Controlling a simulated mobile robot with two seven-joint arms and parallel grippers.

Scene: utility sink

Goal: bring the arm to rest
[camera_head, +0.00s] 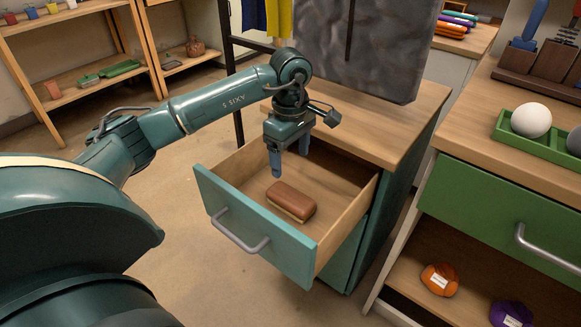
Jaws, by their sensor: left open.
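My left arm reaches in from the left, and my left gripper (290,160) points down over an open drawer. Its two blue-grey fingers are apart, with nothing between them. A brown brush-like block (291,201) with a paler underside lies on the drawer floor, below and slightly in front of the fingers, apart from them. The teal drawer (255,228) is pulled out of a wooden-topped cabinet (395,120) and has a grey bar handle (240,232). My right gripper is not in view.
A large grey slab (375,45) stands on the cabinet top behind the gripper. At right, a counter holds a green tray (550,148) with a white ball (531,120). Orange (440,279) and purple bundles sit on the shelf below. Open floor lies left of the drawer.

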